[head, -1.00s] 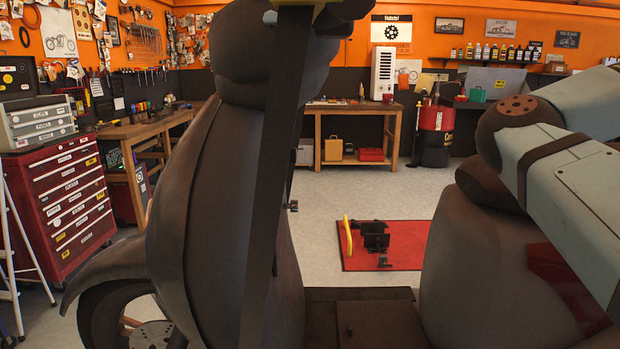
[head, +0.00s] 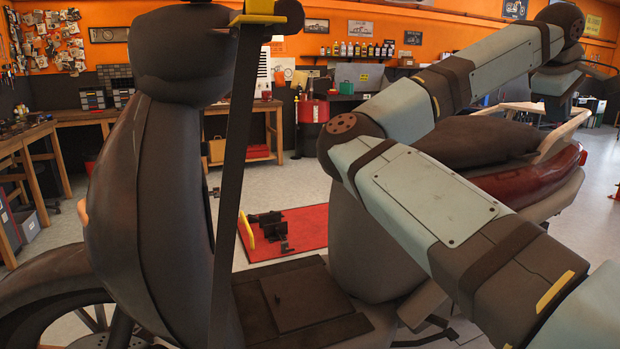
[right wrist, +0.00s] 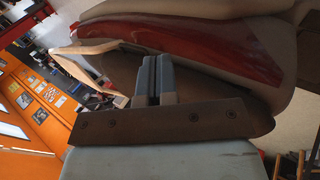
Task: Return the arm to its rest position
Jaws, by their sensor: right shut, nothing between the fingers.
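My right arm (head: 430,195) comes in from the lower right, bends at an elbow in front of the scooter, and runs back up to the upper right. My right gripper (right wrist: 158,80) shows in the right wrist view. Its two grey fingers are shut together with nothing between them. They show in front of the scooter's dark seat (right wrist: 240,112) and red side panel (right wrist: 190,38); I cannot tell any contact. In the head view its fingertips are hard to make out among the dark shapes at the far right. My left gripper is not in view.
A large dark scooter (head: 155,190) fills the front, with its seat (head: 480,138) behind my arm. A dark upright post (head: 236,150) with a yellow top stands before it. A red mat (head: 305,228) lies beyond. A workbench (head: 275,105) lines the back wall. Clear floor shows at right.

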